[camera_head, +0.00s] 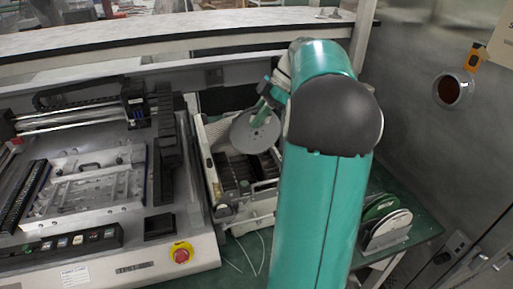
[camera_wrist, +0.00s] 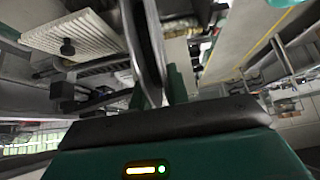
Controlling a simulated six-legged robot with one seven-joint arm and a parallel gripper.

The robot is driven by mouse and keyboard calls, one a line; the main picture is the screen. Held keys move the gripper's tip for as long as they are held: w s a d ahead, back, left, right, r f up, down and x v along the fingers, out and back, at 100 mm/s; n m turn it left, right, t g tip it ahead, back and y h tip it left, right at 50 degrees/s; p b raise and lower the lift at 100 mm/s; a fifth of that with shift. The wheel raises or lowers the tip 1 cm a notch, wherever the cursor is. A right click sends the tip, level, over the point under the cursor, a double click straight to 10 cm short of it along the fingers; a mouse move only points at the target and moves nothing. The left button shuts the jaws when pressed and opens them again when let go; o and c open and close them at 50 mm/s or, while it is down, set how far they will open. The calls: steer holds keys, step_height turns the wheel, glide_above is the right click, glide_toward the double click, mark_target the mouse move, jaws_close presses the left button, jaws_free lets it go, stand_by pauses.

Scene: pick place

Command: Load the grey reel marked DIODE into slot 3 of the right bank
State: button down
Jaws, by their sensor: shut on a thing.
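A grey reel (camera_head: 255,136) is held in my gripper (camera_head: 264,114), above the feeder bank on the right of the machine. It faces the head camera, tilted, and no marking on it can be read. In the wrist view the reel (camera_wrist: 148,42) shows edge-on as a dark disc, with my gripper's fingers (camera_wrist: 164,92) shut on it. The right bank (camera_head: 240,178) has several dark slots below the reel. The reel and my arm hide part of it. I cannot tell which slot is slot 3, nor whether the reel touches the bank.
A rack with green and pale reels (camera_head: 386,218) stands on the green table at the right, behind my arm. The machine (camera_head: 100,190) with a red stop button (camera_head: 181,254) fills the left. A long ledge (camera_head: 130,42) runs across the back.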

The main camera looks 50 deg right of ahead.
step_height(320, 180, down, 15)
steer(key=shift+f, duration=0.15)
stand_by(0.6)
steer(key=shift+f, duration=1.75)
steer(key=shift+f, duration=2.4)
steer(key=c, duration=0.9)
jaws_free()
steer(key=shift+c, duration=0.2)
step_height(320, 180, up, 8)
